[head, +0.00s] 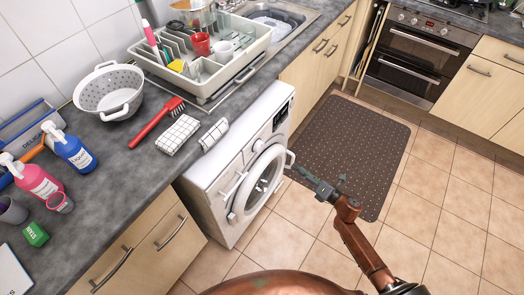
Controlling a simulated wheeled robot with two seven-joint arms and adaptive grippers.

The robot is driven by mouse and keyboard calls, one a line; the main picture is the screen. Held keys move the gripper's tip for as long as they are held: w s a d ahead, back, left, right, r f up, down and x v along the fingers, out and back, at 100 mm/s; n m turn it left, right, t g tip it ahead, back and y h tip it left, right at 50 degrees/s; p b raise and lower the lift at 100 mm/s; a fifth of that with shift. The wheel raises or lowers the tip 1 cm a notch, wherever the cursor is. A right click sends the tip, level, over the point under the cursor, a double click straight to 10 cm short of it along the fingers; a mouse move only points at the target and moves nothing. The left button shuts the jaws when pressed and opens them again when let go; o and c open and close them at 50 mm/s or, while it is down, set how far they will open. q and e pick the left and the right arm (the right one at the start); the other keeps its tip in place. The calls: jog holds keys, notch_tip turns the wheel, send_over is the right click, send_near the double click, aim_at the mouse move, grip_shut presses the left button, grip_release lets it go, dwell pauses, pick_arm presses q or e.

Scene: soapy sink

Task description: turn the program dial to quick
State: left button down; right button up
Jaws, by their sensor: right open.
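The white washing machine (218,190) stands under the counter, its round door (259,184) facing right. A dark control panel (281,114) sits high on its front. My right gripper (300,175) reaches in from the lower right on a copper-coloured arm. It is open and empty, in front of the right side of the door, lower than the control panel. I cannot tell whether it touches the door. My left gripper is out of view.
The grey counter (115,215) holds a white colander (110,92), a red brush (157,120), checked cloths (178,135), spray bottles (69,149) and a dish rack (205,88). A dark mat (352,140) lies on the tiled floor. An oven (415,60) stands at the back.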

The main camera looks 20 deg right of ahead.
aim_at(262, 148)
jog(key=w+a+r+n+g+y+b, duration=0.1)
jog(key=a+r+n+g+y+b, duration=0.1)
jog(key=a+r+n+y, duration=0.65)
jog(key=w+a+r+n+h, duration=0.1)
jog(key=w+a+r+n, duration=0.1)
jog(key=w+a+r+n+h+b, duration=0.1)
jog(key=w+a+r+n+h, duration=0.1)
jog(key=a, duration=0.1)
jog(key=shift+w+r, duration=0.2)
jog(key=shift+r, duration=0.1)
jog(key=shift+w+a, duration=0.45)
jog(key=shift+w, duration=0.1)
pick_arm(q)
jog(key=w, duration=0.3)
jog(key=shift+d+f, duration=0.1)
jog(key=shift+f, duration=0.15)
pick_arm(e)
jog(key=shift+c, duration=0.3)
jog(key=c, duration=1.1)
